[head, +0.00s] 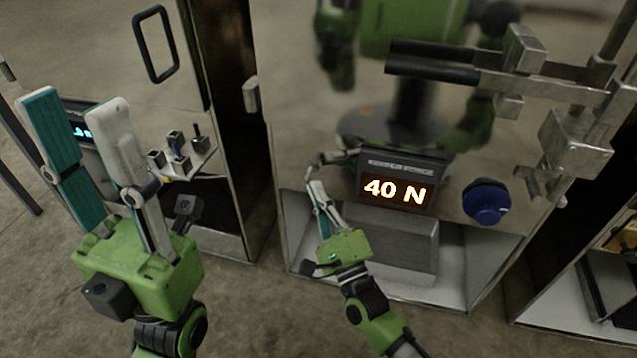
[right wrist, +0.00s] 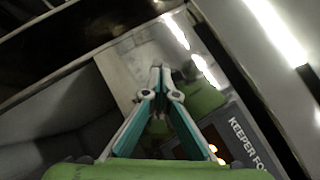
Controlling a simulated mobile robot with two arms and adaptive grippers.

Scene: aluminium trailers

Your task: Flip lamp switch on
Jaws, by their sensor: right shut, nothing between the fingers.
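No part that I can clearly identify as a lamp switch shows. My right gripper (head: 314,184) is shut and empty, with its tips close to the shiny metal panel just left of the display box. In the right wrist view the fingers (right wrist: 156,72) meet at their tips in front of a bare metal surface, with nothing between them. I cannot tell whether the tips touch it. My left gripper (head: 76,104) is open and empty, its fingers spread wide in front of the left-hand cabinet.
A display box (head: 401,182) reads "40 N". A blue knob (head: 487,202) is right of it, with metal bars and black grips (head: 432,70) above. Small metal blocks (head: 180,160) stand on the left cabinet. The panel mirrors my body. Floor in front is clear.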

